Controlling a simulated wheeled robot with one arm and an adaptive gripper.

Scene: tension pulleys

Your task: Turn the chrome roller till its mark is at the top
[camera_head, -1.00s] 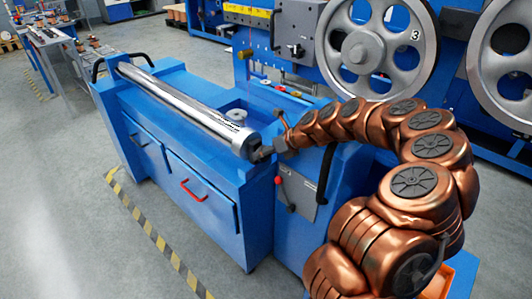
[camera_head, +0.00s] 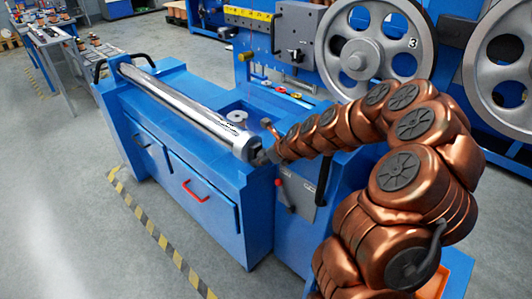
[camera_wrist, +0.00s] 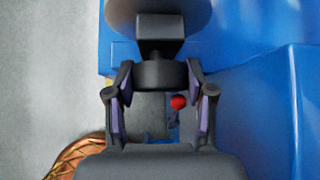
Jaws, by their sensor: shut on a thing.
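The chrome roller (camera_head: 185,106) lies along the top of the blue machine (camera_head: 225,185), with its near end toward my arm. In the head view my gripper (camera_head: 259,156) is at this near end, roughly in line with the roller. In the wrist view the roller's grey end (camera_wrist: 160,10) is at the top, with a black square block on it. My gripper's fingers (camera_wrist: 160,78) are shut on the dark shaft end (camera_wrist: 160,73) beyond that block. I cannot make out the roller's mark in either view.
A lever with a red knob (camera_head: 279,182) stands on the machine's front, below my gripper; the knob also shows in the wrist view (camera_wrist: 178,102). Large grey pulley wheels (camera_head: 363,52) stand behind my arm. A small spool (camera_head: 237,117) sits behind the roller.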

